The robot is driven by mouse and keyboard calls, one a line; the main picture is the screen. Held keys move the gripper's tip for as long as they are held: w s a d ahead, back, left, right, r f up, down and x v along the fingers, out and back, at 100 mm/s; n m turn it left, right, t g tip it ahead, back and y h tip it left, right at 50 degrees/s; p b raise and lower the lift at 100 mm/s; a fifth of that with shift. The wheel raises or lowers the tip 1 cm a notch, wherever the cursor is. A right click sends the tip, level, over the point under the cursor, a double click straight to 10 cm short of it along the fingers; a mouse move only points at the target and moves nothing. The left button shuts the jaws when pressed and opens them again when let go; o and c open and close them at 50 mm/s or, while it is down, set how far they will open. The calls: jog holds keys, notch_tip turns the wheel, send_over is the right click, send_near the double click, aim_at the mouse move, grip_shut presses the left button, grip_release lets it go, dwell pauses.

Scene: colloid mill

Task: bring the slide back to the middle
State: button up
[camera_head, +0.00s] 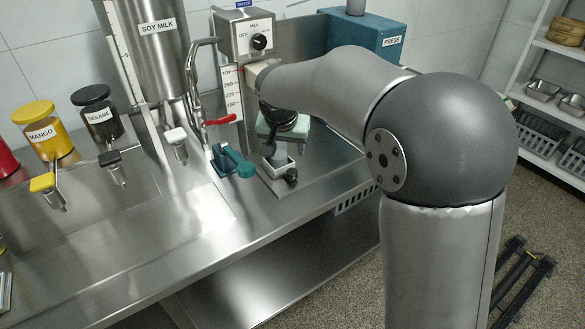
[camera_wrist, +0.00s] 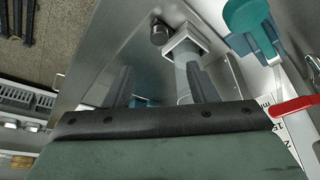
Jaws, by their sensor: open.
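A small pale square holder (camera_head: 280,166) with a black knob (camera_head: 291,175) sits on the steel plate under the mill; it looks like the slide, but I cannot be sure. The wrist view shows the square holder (camera_wrist: 186,46) and the black knob (camera_wrist: 159,33) just beyond my fingers. My gripper (camera_head: 270,148) points down above the holder, largely hidden by my arm in the head view. In the wrist view my gripper (camera_wrist: 158,72) is open, its dark fingers apart with nothing seen held between them. The right finger overlaps the grey post below the holder, so contact is unclear.
A teal clamp-like part (camera_head: 232,161) lies just left of the holder. A red-handled lever (camera_head: 219,121) and the mill's control box (camera_head: 245,35) are close by. The teal press (camera_head: 370,35) stands behind my arm. The counter front (camera_head: 180,240) is clear.

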aim_at(292, 172)
jog(key=p+x, duration=0.1)
jog(key=x, duration=1.2)
jog(key=shift+w+d+f, duration=0.1)
jog(key=shift+w+f, duration=0.05)
jog(key=shift+f, duration=0.2)
jog(key=shift+c, duration=0.3)
grip_shut()
